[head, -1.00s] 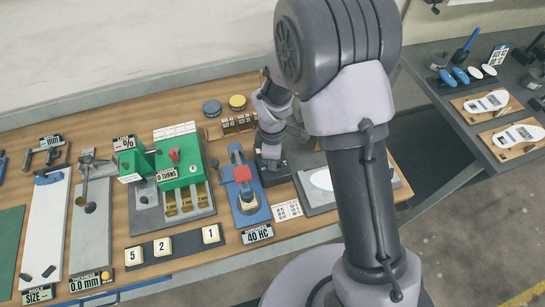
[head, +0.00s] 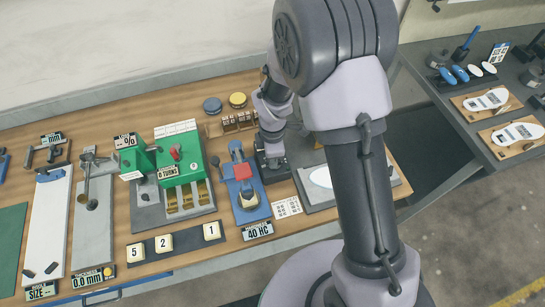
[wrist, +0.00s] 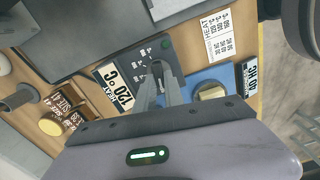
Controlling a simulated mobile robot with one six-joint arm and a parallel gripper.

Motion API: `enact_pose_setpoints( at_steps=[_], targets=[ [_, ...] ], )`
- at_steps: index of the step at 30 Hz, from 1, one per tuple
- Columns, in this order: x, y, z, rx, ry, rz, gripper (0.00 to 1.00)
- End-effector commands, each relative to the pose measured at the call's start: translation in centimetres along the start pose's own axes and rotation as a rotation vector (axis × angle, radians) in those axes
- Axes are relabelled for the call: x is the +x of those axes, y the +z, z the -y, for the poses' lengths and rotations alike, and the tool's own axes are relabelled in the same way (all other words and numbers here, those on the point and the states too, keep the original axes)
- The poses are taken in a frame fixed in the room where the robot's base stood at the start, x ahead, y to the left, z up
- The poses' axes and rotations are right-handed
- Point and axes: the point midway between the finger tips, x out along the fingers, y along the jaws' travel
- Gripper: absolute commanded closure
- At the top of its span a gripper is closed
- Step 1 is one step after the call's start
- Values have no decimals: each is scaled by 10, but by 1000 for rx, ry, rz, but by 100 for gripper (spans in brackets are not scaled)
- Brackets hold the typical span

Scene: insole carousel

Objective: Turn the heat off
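The heat unit (wrist: 184,62) is a dark box with a lit green lamp and small white dial marks, with a display (wrist: 118,88) reading HEAT 120°C. In the wrist view, my gripper (wrist: 160,84) is over this box, its two fingers close together around or just above a small dark knob (wrist: 157,63). The fingers hide most of the knob, and I cannot tell whether they touch it. In the head view, my gripper (head: 270,150) points down at the unit, to the right of the blue device.
A white heat chart (wrist: 219,35) lies beside the unit. The blue device (wrist: 218,76) with a 40 HC display stands close by. A green press (head: 183,160) is to the left. Two round pots (head: 237,99) and a wooden rack (head: 238,121) are behind. A grey plate (head: 325,200) lies to the right.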

Motion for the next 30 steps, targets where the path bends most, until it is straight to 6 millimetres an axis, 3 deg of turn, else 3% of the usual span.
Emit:
enact_pose_setpoints(
  at_steps=[1, 3, 12, 16, 30],
  targets=[
    [0, 0, 0, -1, 1, 0, 78],
    [0, 0, 0, -1, 1, 0, 65],
    [-1, 0, 0, 1, 0, 0, 65],
    [-15, 0, -1, 1, 2, -1, 65],
    [-151, 0, -1, 1, 4, 0, 65]
  ],
)
